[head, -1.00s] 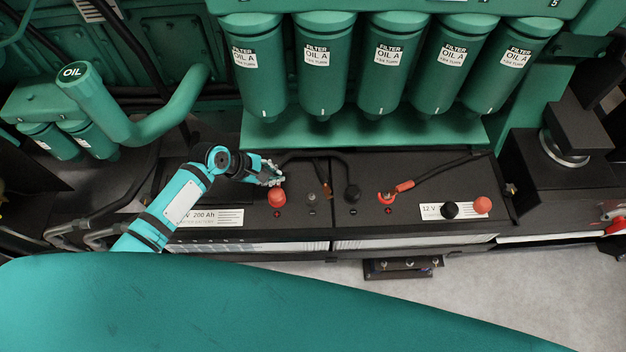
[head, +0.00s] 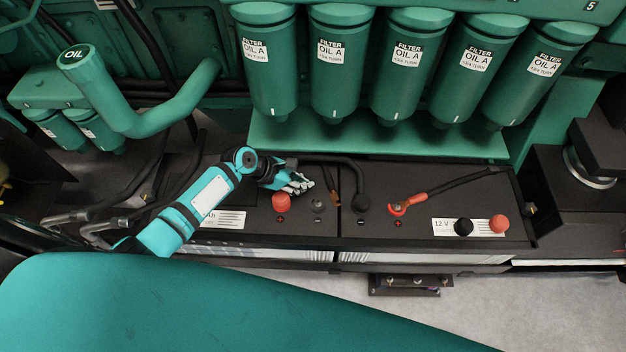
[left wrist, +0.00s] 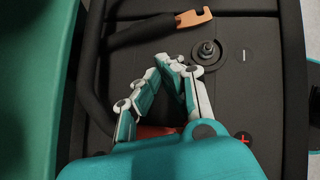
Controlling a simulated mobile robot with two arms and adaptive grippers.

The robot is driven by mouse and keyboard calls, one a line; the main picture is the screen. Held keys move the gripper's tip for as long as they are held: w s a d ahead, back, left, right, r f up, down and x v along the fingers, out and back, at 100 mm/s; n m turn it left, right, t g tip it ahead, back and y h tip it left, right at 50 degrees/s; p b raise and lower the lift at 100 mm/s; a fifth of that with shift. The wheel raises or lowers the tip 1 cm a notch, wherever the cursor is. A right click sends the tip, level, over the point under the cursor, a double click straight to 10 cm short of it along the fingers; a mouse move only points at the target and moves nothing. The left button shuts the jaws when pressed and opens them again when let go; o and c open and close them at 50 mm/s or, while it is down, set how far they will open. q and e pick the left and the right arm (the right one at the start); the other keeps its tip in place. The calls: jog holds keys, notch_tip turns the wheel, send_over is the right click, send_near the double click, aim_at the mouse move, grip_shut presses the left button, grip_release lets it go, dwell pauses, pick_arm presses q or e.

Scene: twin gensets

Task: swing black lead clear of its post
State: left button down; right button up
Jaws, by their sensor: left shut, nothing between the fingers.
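The black lead (left wrist: 143,32) ends in a bare copper lug (left wrist: 193,18). The lug lies beside the left battery's bare minus post (left wrist: 206,50), with a visible gap between them. In the head view the lug (head: 333,197) is to the right of that post (head: 318,205). My left gripper (head: 306,186) is over the left battery, behind the red cap and short of the post. In the left wrist view its fingertips (left wrist: 181,64) meet, empty, close to the post and the lead. My right gripper is not in view.
A red cap (head: 281,202) covers the left battery's plus post. The right battery has a black-capped post (head: 361,205) and a red lead (head: 420,199). Loose black (head: 463,227) and red (head: 499,224) caps sit on its label. Green oil filters (head: 397,70) hang behind.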

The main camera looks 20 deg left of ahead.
aim_at(318, 187)
pick_arm(q)
jog(key=shift+w+d+f, duration=0.1)
jog(key=shift+w+d, duration=0.35)
jog(key=shift+d, duration=0.2)
jog(key=shift+w+d+f, duration=0.1)
jog(key=shift+w+d, duration=0.3)
jog(key=shift+d, duration=0.25)
jog(key=shift+r, duration=0.1)
jog(key=shift+w+d+r+p, duration=0.15)
jog(key=shift+d+p, duration=0.2)
jog(key=shift+p, duration=0.6)
jog(key=shift+d+n+p, duration=0.25)
jog(key=shift+n+p, duration=0.05)
jog(key=shift+p, duration=0.05)
jog(key=shift+w+f+t, duration=0.1)
jog(key=shift+f+t, duration=0.15)
jog(key=shift+t, duration=0.05)
